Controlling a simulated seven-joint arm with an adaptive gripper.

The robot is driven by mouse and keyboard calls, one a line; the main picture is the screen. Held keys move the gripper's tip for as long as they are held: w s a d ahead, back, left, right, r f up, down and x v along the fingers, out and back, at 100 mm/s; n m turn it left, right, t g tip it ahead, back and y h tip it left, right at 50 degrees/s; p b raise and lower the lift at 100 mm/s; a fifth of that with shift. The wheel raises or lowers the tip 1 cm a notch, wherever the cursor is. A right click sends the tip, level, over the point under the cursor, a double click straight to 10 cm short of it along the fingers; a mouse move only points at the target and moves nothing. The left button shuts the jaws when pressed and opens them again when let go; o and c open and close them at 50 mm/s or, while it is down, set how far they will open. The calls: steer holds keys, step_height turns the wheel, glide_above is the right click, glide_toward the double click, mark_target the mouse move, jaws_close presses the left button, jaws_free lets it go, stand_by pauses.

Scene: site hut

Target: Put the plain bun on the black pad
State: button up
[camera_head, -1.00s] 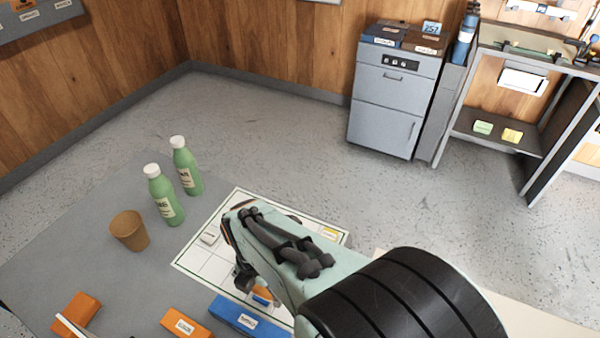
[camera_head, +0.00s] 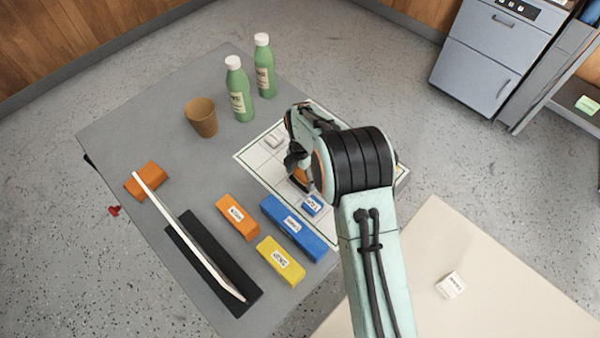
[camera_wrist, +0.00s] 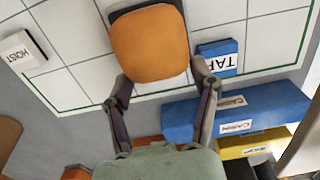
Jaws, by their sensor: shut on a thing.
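The plain bun (camera_wrist: 150,45), an orange-brown rounded piece, is between my gripper's fingers (camera_wrist: 160,76) in the wrist view. My gripper is shut on it over the white gridded board (camera_wrist: 82,77). A dark edge, which looks like the black pad (camera_wrist: 122,10), shows just behind the bun; the bun hides most of it. I cannot tell whether they touch. In the head view my gripper (camera_head: 298,168) is over the board, and only a little of the bun (camera_head: 300,178) shows below it.
A small blue block (camera_head: 312,205) and a white block (camera_head: 273,141) are on the board. Long blue (camera_head: 294,229), yellow (camera_head: 281,262) and orange (camera_head: 238,216) blocks lie nearby. A white bar (camera_head: 185,234) leans across a black block (camera_head: 243,283). A brown cup (camera_head: 201,118) and green bottles (camera_head: 239,93) stand behind.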

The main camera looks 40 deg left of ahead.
mark_target(300, 176)
steer(key=shift+f, duration=0.1)
steer(key=o, duration=1.1)
steer(key=shift+o, duration=0.2)
step_height(300, 176, up, 12)
steer(key=w+d+r+m, duration=0.1)
steer(key=d+r+m, duration=0.4)
steer(key=d+m, duration=0.45)
steer(key=w+d+r+m, duration=0.1)
steer(key=d+r+m, duration=0.5)
steer(key=d, duration=0.7)
steer(key=s+d+f+m, duration=0.1)
steer(key=s+d+m, duration=1.4)
steer(key=m, duration=0.4)
steer(key=shift+y, duration=0.4)
